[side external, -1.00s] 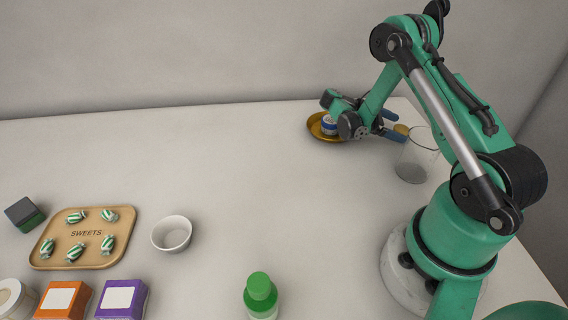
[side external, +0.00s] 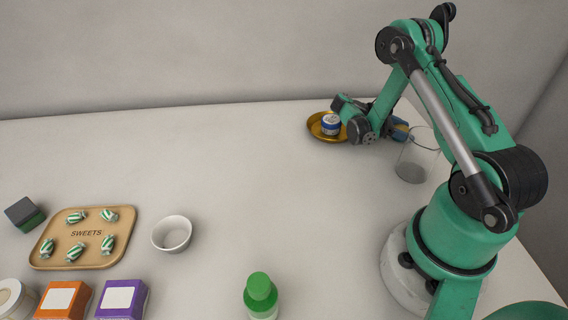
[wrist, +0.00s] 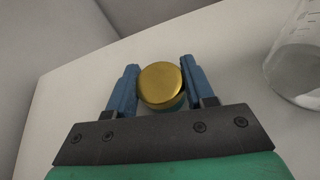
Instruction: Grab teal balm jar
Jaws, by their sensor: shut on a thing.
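The teal balm jar, with a round gold lid (wrist: 162,84), shows in the wrist view between the two blue fingers. A thin strip of its teal side shows under the lid. My gripper (wrist: 155,88) is shut on the jar, with one finger on each side. In the side external view my gripper (side external: 403,131) is at the back right of the counter, beside the glass beaker. There the jar is mostly hidden by the fingers.
A glass beaker (side external: 413,170) stands close to my gripper; it also shows in the wrist view (wrist: 298,72). A brass dish (side external: 316,129) holding a blue-and-white jar (side external: 331,124) is left of the gripper. The counter's middle is clear; a sweets tray (side external: 122,222) lies far left.

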